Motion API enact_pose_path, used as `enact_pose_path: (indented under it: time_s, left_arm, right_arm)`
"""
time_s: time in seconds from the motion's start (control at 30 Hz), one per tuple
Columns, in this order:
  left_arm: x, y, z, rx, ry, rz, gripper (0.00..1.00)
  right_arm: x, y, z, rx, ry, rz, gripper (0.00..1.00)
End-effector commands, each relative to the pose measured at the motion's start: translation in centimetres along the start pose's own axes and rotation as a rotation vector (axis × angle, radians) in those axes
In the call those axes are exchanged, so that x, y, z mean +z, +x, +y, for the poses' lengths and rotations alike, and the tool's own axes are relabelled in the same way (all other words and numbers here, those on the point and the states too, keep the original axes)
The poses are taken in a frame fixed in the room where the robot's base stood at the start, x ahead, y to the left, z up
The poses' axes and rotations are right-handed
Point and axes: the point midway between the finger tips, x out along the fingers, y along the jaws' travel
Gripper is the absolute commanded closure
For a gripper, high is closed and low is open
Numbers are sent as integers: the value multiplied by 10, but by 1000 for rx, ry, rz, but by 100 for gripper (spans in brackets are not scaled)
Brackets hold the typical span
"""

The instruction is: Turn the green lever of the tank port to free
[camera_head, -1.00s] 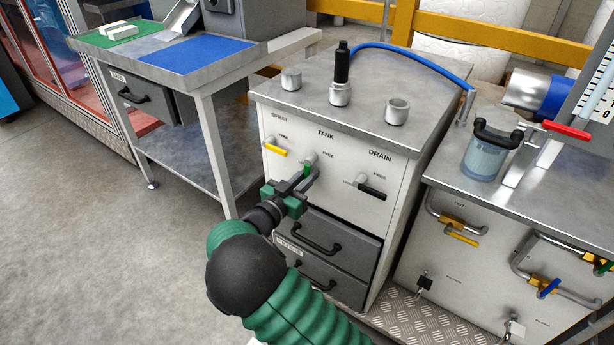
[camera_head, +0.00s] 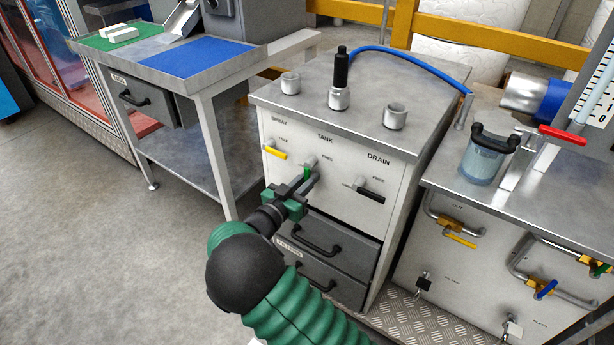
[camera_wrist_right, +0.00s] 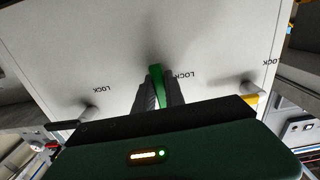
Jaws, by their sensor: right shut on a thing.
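The green lever (camera_wrist_right: 156,86) of the tank port sits on the white cabinet front, under the label TANK. In the head view the lever (camera_head: 307,172) shows only in part between my right gripper's fingers. My right gripper (camera_head: 309,180) is shut on the lever, reaching it from the front. In the right wrist view the two dark fingers (camera_wrist_right: 157,95) lie on either side of the lever. It points roughly down the panel, at a slight slant, with a LOCK label beside it. My left gripper is not in view.
The yellow spray lever (camera_head: 276,153) and the black drain lever (camera_head: 371,195) flank the tank port. Grey drawers (camera_head: 318,240) with black handles lie below. The steel cabinet top (camera_head: 360,95) carries sockets and a black-handled tool. A workbench (camera_head: 205,55) stands at left.

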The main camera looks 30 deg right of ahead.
Motion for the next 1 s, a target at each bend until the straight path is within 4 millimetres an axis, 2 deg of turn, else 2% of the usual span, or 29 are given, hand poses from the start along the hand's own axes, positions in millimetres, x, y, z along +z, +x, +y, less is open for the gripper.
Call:
enact_pose_path:
  time_s: [0.03, 0.5, 1.0]
  left_arm:
    - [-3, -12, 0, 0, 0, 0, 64]
    - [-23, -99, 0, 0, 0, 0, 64]
    - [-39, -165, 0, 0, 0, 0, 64]
  right_arm:
    - [-4, -2, 0, -4, -27, -5, 100]
    - [-10, -2, 17, -5, -411, -7, 100]
    - [-19, -2, 32, -8, -884, -6, 100]
